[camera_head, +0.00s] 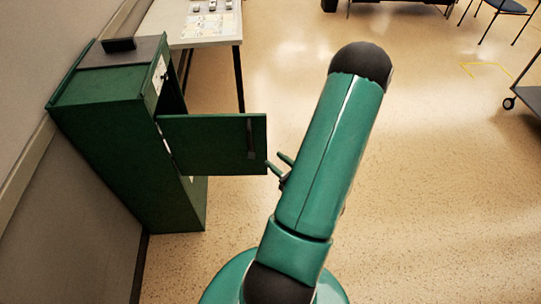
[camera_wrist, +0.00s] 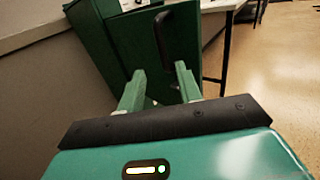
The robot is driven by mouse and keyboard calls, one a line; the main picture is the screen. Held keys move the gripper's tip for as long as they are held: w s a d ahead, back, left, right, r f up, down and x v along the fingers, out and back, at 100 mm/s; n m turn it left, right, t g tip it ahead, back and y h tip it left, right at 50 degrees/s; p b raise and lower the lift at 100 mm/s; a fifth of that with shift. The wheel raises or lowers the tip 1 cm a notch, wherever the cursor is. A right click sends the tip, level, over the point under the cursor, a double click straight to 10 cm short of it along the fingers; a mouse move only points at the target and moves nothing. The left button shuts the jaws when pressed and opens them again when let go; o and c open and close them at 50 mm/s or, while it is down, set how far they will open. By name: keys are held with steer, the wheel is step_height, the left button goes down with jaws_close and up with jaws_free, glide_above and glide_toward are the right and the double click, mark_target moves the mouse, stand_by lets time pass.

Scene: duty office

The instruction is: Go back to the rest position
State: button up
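My gripper (camera_head: 279,166) shows only in part in the head view, left of my green arm, with its fingertips close to the free edge of the cabinet door. In the wrist view my gripper (camera_wrist: 159,82) has its two green fingers apart with nothing between them. The green cabinet door (camera_head: 212,144) stands swung open, with a dark handle (camera_head: 250,139) near its free edge. In the wrist view the door (camera_wrist: 140,50) and its handle (camera_wrist: 163,37) are ahead of the fingers. I cannot tell whether a finger touches the door.
The green cabinet (camera_head: 120,130) stands against the left wall, with a dark item (camera_head: 118,44) on top. A table (camera_head: 205,37) with papers and small items is behind it. A cart (camera_head: 525,95) and chair (camera_head: 505,8) are at the right. The floor between is clear.

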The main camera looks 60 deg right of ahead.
stand_by(0.6)
steer(key=w+a+r+n+g+y, duration=0.3)
steer(key=w+a+r+n+y, duration=0.2)
steer(key=a+n+y, duration=0.3)
steer(key=w+a+r+n+g+y, duration=0.2)
steer(key=w+a+r+n+y, duration=0.4)
steer(key=a, duration=0.3)
steer(key=s+a+r+n+g+h, duration=0.2)
steer(key=a+r+n+g, duration=0.1)
steer(key=a+n+g, duration=0.4)
steer(key=s+a+r+n+g+h, duration=0.1)
steer(key=s+a+r+n+g, duration=0.2)
steer(key=a+n, duration=0.55)
step_height(320, 180, up, 10)
steer(key=a+n+t+h, duration=0.1)
steer(key=n+t+h, duration=0.2)
steer(key=n+h, duration=0.3)
steer(key=w+n, duration=0.1)
steer(key=n, duration=0.2)
steer(key=shift+a+h, duration=0.25)
steer(key=shift+h, duration=0.05)
steer(key=shift+s+d+f, duration=0.1)
steer(key=shift+d, duration=0.05)
